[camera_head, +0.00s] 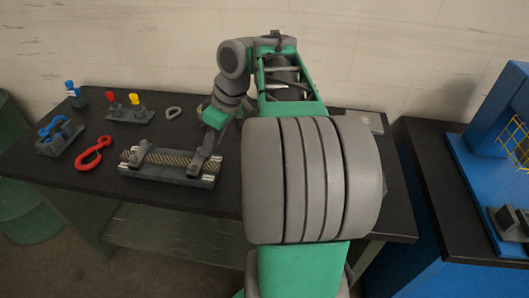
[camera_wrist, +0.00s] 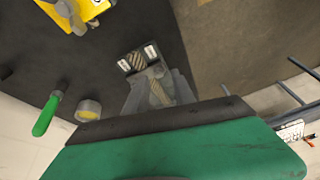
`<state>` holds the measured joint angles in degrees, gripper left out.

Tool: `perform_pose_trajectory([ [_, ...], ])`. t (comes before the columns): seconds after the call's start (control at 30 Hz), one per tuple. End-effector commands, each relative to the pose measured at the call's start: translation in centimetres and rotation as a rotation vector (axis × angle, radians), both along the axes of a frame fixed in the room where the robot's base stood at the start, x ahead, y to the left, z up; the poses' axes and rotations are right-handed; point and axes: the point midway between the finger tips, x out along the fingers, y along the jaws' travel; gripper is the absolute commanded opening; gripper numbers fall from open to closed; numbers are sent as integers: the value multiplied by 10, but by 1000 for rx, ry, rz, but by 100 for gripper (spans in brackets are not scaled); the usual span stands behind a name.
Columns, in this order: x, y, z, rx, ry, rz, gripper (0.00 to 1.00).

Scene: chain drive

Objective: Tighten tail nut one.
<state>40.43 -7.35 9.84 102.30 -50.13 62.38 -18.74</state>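Small pale pieces show at both fixture ends; I cannot tell which is tail nut one. My gripper (camera_head: 212,136) is over the right end of the fixture, close to the right holder (camera_head: 200,160).
The wrist view shows a green-handled tool (camera_wrist: 46,115), a roll (camera_wrist: 89,110) and a yellow object (camera_wrist: 85,12). A blue machine (camera_head: 490,150) stands at right.

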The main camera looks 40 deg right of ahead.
Motion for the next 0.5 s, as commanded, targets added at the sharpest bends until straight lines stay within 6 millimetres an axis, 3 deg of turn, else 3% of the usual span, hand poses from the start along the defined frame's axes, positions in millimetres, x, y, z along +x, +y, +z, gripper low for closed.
perform_pose_trajectory([
  [0.03,-6,-46,-6,1,-13,44,31],
  [0.1,-24,-95,-6,-11,-39,140,31],
  [0.2,-53,-143,-10,-34,-63,241,31],
  [0.33,-72,-166,-16,-50,-76,302,31],
  [0.5,-67,-159,-43,-51,-78,311,31],
])
